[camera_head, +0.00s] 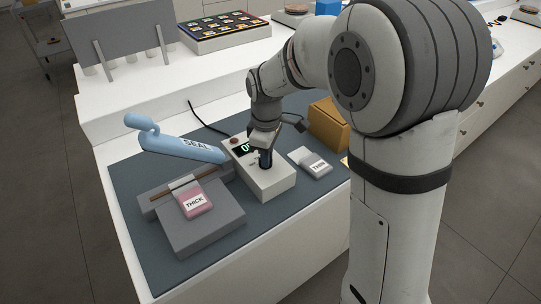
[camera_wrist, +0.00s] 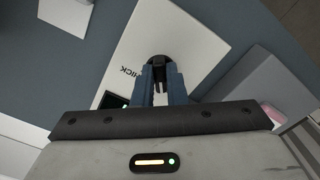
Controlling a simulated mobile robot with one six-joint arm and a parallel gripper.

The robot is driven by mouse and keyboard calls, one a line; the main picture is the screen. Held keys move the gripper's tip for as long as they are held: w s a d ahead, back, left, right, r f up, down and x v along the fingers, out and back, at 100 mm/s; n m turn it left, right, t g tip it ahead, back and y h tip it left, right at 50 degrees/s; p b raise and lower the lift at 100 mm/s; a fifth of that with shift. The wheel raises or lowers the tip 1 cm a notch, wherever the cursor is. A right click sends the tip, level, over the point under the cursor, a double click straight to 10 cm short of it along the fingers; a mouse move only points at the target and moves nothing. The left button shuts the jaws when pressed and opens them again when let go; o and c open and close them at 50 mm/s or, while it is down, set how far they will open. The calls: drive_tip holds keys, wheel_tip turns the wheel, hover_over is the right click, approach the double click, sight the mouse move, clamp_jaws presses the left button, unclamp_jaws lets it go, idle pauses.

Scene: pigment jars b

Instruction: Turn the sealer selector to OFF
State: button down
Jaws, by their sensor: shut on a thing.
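The sealer's control box (camera_head: 270,186) is white and stands on the dark mat, with a lit green display (camera_head: 243,149) at its back, partly hidden by my gripper. My gripper (camera_head: 266,162) reaches down onto the top of this box. In the wrist view, my gripper (camera_wrist: 160,88) has its blue fingers shut on the black selector knob (camera_wrist: 159,62). The word "THICK" shows upside down on the box (camera_wrist: 165,30) beside the knob. The knob's exact pointing and the full display text cannot be read.
The grey sealer (camera_head: 200,228) with its raised blue "SEAL" lever (camera_head: 175,138) stands left of the box, a pink "THICK" packet (camera_head: 195,204) on it. A "THIN" packet (camera_head: 311,162) lies to the right, before a brown box (camera_head: 328,122). Bare mat (camera_head: 130,180) lies at the left.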

drive_tip(key=shift+w+d+n, duration=0.1)
drive_tip(key=shift+n, duration=1.1)
drive_tip(key=c, duration=1.7)
unclamp_jaws()
drive_tip(key=shift+w+d, duration=0.1)
drive_tip(key=shift+d, duration=0.05)
drive_tip(key=shift+o, duration=1.2)
wheel_tip(320, 180, up, 8)
drive_tip(key=shift+f, duration=0.1)
